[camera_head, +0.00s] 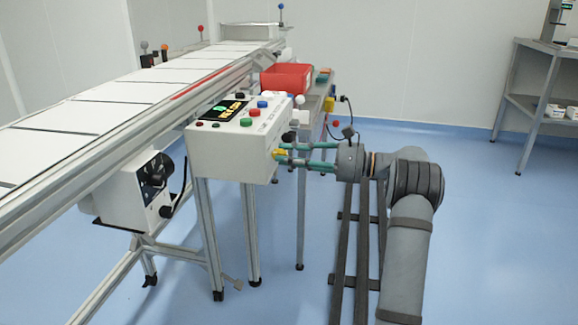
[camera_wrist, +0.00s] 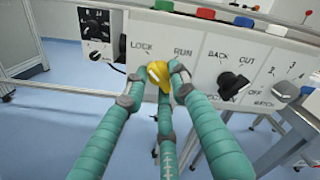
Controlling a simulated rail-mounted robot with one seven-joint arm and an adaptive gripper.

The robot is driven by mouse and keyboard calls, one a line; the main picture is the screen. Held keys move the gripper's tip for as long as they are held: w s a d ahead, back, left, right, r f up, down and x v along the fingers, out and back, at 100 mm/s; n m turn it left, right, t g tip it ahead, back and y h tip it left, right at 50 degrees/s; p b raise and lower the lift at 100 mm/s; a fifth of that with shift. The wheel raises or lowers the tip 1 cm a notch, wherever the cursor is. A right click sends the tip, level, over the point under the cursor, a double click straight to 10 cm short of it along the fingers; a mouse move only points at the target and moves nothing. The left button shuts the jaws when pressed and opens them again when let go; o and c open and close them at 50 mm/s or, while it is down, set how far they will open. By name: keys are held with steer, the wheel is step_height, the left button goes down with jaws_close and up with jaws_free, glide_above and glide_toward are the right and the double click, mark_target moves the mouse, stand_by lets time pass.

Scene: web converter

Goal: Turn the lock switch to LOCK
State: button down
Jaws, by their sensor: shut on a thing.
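The lock switch is a yellow knob (camera_wrist: 158,74) on the front of a white control box (camera_head: 232,150). LOCK is printed to its upper left and RUN to its upper right. The knob also shows in the head view (camera_head: 279,154), at the box's right side. My gripper (camera_wrist: 155,86) is shut on the knob, its teal fingers around it. In the head view my gripper (camera_head: 286,154) reaches the box from the right. The fingers partly hide the knob, and I cannot tell its exact pointing direction.
A black knob (camera_wrist: 233,82) marked BACK and OUT sits right of the switch. Colored buttons line the box top. A conveyor (camera_head: 100,105) runs at left, with a red bin (camera_head: 287,78) behind the box.

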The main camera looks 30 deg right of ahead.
steer(key=shift+d+r+n+b, duration=0.15)
steer(key=shift+n+b, duration=0.55)
steer(key=shift+n, duration=0.2)
steer(key=shift+r, duration=0.15)
steer(key=c, duration=1.5)
jaws_free()
steer(key=shift+s+d, duration=0.1)
steer(key=v, duration=1.1)
steer(key=shift+s+d, duration=0.2)
steer(key=shift+s, duration=0.05)
